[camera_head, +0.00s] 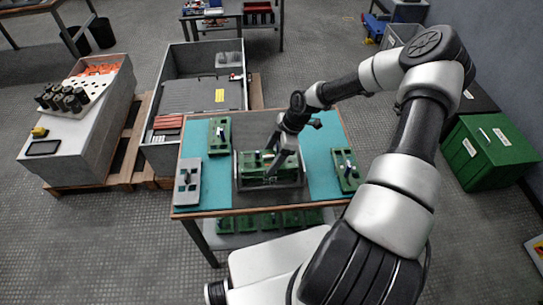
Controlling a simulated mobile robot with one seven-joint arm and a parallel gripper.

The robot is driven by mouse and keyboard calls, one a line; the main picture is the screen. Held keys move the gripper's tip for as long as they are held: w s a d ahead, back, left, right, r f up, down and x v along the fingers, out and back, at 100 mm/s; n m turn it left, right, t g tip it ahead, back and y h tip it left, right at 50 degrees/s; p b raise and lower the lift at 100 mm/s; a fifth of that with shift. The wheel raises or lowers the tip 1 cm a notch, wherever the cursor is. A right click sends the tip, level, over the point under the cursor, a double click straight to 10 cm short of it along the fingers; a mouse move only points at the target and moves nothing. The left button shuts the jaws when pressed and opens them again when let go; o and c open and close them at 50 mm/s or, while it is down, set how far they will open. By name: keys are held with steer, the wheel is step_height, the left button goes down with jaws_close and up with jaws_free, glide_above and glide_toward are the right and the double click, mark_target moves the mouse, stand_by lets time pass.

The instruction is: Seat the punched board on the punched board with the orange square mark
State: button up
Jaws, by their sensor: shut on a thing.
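My gripper (270,172) is over the middle of the table, pointing down and to the left. It is shut on a green punched board (250,172), at or just above a grey holder at the table's middle. My wrist hides part of this board. I cannot tell whether it rests on another board beneath it. Other boards with upright parts lie on the table: a green one (219,148) at the back left, a grey one (187,196) at the front left and a green one (346,184) at the right. I cannot make out an orange square mark on any board.
Several green boards (262,222) lie on a shelf below.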

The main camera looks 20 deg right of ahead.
steer(key=shift+f+b, duration=0.55)
steer(key=shift+f, duration=0.15)
stand_by(0.5)
steer(key=o, duration=1.2)
steer(key=v, duration=1.7)
steer(key=shift+r, duration=0.3)
steer(key=shift+a, duration=0.15)
